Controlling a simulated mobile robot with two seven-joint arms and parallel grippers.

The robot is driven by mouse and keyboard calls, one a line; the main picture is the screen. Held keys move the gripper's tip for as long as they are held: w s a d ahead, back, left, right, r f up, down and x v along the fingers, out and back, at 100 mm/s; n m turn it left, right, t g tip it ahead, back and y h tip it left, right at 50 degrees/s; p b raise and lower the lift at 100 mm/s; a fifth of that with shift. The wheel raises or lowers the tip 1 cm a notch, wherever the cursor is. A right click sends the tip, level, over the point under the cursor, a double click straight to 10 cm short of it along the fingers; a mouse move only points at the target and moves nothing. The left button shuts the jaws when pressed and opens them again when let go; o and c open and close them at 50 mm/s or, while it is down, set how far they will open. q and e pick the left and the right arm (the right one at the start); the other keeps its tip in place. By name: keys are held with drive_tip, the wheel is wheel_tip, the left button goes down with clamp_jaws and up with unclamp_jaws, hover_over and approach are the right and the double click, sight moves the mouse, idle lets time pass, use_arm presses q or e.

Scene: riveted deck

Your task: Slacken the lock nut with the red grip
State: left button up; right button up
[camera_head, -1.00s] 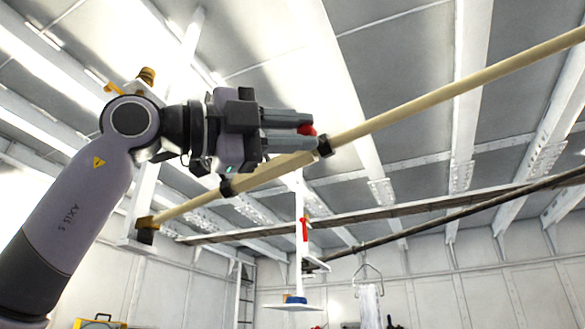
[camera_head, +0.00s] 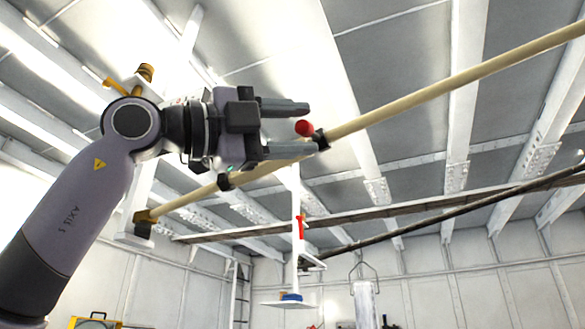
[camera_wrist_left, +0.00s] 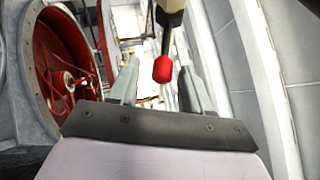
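The red grip (camera_head: 305,128) is a small red knob beside a black collar (camera_head: 320,140) on a long cream pole that slants up to the right. My left gripper (camera_head: 288,128) is open, with one finger above the red grip and one below it near the pole. In the left wrist view the red grip (camera_wrist_left: 162,69) hangs between the two spread fingertips, with visible gaps on both sides. I cannot make out the lock nut apart from the collar and grip. My right gripper does not show.
The cream pole (camera_head: 420,99) crosses the view close to my left gripper. A bracket (camera_head: 143,222) holds its lower end. A second, dark pole (camera_head: 440,218) and a beam run behind. A red wheel-like fitting (camera_wrist_left: 62,65) shows at left in the wrist view.

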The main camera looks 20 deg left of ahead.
use_arm(q)
drive_tip(key=shift+a, duration=0.1)
drive_tip(key=shift+s+a+f, duration=0.15)
drive_tip(key=shift+s+a, duration=0.1)
drive_tip(key=b+v, duration=0.1)
drive_tip(key=v, duration=0.5)
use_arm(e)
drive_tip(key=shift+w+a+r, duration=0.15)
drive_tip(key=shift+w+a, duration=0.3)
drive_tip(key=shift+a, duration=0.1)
use_arm(q)
drive_tip(key=shift+s, duration=0.1)
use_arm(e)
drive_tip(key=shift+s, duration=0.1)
